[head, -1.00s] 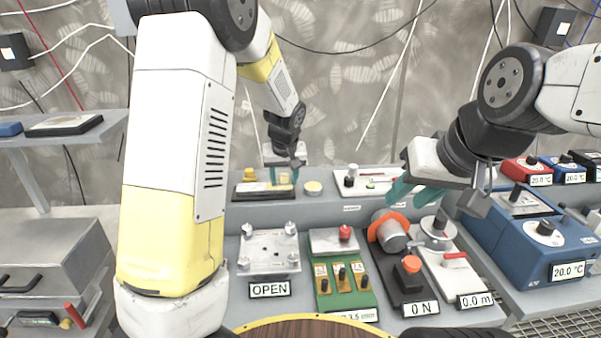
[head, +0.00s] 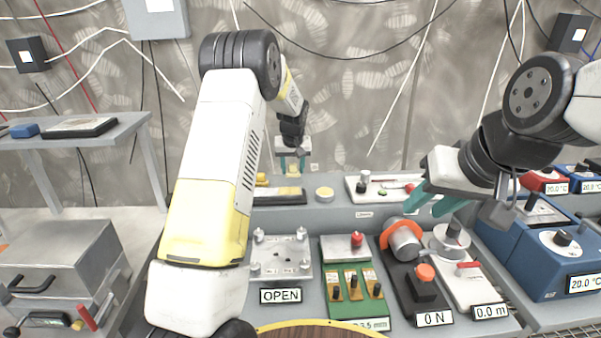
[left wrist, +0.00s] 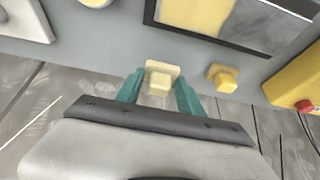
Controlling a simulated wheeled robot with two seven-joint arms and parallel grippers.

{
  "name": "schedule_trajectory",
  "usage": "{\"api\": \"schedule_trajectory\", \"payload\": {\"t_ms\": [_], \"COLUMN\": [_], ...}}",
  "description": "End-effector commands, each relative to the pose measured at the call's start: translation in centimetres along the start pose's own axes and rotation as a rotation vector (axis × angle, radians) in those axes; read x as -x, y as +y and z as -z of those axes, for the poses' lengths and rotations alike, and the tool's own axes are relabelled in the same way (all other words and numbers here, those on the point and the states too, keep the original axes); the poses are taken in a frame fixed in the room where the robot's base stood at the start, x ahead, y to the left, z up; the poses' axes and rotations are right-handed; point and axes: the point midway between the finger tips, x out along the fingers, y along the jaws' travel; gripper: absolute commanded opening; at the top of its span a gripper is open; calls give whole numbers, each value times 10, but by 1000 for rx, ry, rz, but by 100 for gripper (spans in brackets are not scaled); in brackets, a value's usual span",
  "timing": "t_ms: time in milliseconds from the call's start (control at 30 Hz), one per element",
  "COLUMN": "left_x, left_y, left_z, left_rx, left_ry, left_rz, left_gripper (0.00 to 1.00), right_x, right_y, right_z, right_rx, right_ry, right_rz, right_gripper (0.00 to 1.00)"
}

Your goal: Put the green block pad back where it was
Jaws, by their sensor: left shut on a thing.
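My left gripper (head: 292,166) is at the back of the bench, near the wall. In the left wrist view its teal fingers (left wrist: 160,92) are shut on a small pale yellow pad (left wrist: 160,78) with a squarish top and a lighter lower part. The pad looks raised behind the dark-framed plate (left wrist: 235,48). I cannot identify a green pad; the held one looks pale yellow. A green board (head: 357,310) with several brass-coloured blocks stands on the front bench. My right gripper (head: 433,203) is open and empty above the bench on the right.
A small yellow block (left wrist: 223,78) and a yellow box (left wrist: 300,85) with a red button stand near the held pad. A round cream disc (head: 325,194) and a white plate (head: 357,197) lie on the back ledge. A metal plate (head: 283,258) with posts stands in front.

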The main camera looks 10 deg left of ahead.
Motion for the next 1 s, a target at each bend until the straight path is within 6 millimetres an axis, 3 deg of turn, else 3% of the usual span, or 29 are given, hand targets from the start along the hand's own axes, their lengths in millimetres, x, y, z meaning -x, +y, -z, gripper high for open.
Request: {"api": "schedule_trajectory", "payload": {"t_ms": [200, 567, 600, 700, 1000], "left_x": [-27, -31, -31, -31, -30], "left_y": [0, 0, 0, 0, 0], "left_z": [-12, -14, -14, -14, -14], "left_rx": [1, 1, 1, 1, 1], "left_ry": [-3, -2, -2, -2, -1], "left_rz": [1, 1, 1, 1, 1], "left_gripper": [12, 12, 48, 66, 66], "right_x": [0, 0, 0, 0, 0], "right_y": [0, 0, 0, 0, 0], "right_z": [0, 0, 0, 0, 0], "right_rx": [0, 0, 0, 0, 0], "right_ry": [0, 0, 0, 0, 0], "right_rz": [0, 0, 0, 0, 0], "right_gripper": [36, 36, 36, 36, 36]}}
